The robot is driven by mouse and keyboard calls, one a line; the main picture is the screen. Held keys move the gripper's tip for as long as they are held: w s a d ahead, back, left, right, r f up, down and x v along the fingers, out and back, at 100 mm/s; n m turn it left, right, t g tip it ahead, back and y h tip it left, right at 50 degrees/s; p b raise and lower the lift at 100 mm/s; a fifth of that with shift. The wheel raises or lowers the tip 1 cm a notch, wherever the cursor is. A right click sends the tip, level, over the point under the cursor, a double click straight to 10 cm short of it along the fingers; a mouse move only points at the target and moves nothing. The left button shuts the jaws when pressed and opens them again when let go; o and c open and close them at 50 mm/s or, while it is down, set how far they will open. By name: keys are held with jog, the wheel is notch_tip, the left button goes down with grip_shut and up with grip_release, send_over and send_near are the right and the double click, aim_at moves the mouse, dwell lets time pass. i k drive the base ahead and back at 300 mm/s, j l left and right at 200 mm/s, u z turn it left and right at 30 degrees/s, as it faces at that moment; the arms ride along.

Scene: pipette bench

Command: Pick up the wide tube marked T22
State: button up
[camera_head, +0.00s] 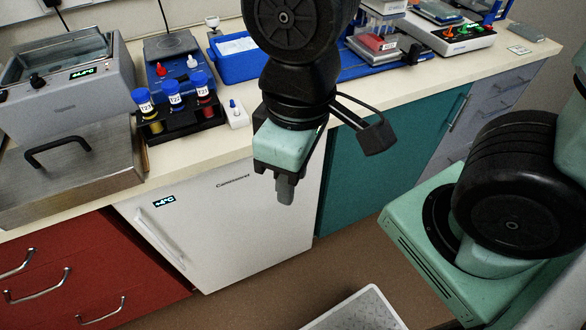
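Three wide tubes with blue caps stand upright in a black rack (180,131) on the bench. The left tube (147,108) holds something yellow, the middle tube (175,101) something blue, and the right tube (203,95) something red. Each has a white label, but the print is too small to tell surely which one is T22. My gripper (285,190) hangs in front of the bench edge, right of and nearer than the rack, apart from the tubes. Its fingers point down and overlap in this view, so their opening is hidden. No held object shows.
A small white holder (236,114) stands just right of the rack. A grey water bath (68,85) and a metal lid with a black handle (75,165) lie left. A blue tray (233,60) is behind. A white fridge (225,225) sits under the bench.

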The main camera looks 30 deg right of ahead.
aim_at(171, 87)
jog(key=j+z, duration=0.25)
jog(key=j, duration=0.45)
jog(key=j+z, duration=0.25)
jog(key=j, duration=0.5)
jog(key=k+j+z, duration=0.25)
jog(key=j, duration=0.4)
jog(key=i+j, duration=0.05)
jog(key=i, duration=0.05)
